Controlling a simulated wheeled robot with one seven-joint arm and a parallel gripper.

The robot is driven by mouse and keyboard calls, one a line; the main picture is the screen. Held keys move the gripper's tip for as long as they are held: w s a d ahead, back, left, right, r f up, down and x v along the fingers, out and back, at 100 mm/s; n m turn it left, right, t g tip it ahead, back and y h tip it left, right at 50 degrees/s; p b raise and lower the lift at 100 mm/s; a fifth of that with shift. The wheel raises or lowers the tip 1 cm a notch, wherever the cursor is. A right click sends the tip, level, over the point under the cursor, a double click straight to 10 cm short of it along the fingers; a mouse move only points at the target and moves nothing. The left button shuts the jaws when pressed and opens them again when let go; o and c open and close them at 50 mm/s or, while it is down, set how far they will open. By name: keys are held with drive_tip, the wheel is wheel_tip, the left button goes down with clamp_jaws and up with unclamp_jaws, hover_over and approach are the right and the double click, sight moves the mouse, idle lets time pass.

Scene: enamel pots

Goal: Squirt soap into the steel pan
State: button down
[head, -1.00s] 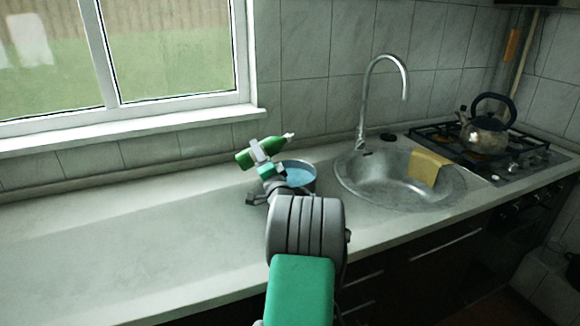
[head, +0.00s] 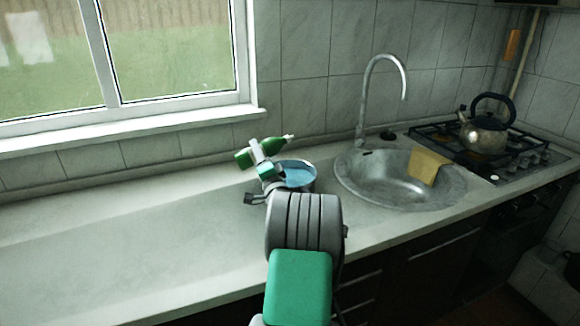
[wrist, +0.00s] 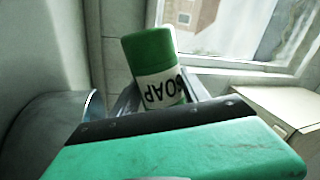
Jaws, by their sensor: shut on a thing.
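The green soap bottle (head: 274,148) with a white nozzle is tilted almost onto its side, nozzle to the right. My gripper (head: 257,152) is shut on it and holds it above the counter. In the wrist view the bottle (wrist: 148,52) shows its green end and a white label reading SOAP between my fingers (wrist: 160,97). The steel pan (head: 312,182) stands on the counter below and right of my gripper, with blue inside. The bottle's nozzle is above the pan's back part. My arm hides the pan's front. A pan wall (wrist: 45,125) shows at left in the wrist view.
A steel sink (head: 385,190) with a tall tap (head: 361,110) is right of the pan. A kettle (head: 486,135) stands on the hob (head: 455,138). The counter (head: 120,235) at left is clear, below the window (head: 165,50).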

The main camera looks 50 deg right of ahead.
drive_tip(key=shift+r+h+p, duration=0.15)
drive_tip(key=shift+h+p, duration=0.15)
drive_tip(key=shift+p, duration=0.1)
drive_tip(key=shift+w+a+f+m+h+p, duration=0.15)
drive_tip(key=shift+w+a+f+m+p, duration=0.2)
drive_tip(key=shift+m, duration=0.35)
drive_tip(key=shift+a+f+m+h+p, duration=0.15)
drive_tip(key=shift+f+m+p, duration=0.2)
drive_tip(key=shift+m, duration=0.35)
idle(1.8)
drive_tip(key=shift+f+m+p, duration=0.25)
drive_tip(key=shift+m+p, duration=0.2)
drive_tip(key=shift+m, duration=0.15)
idle(2.0)
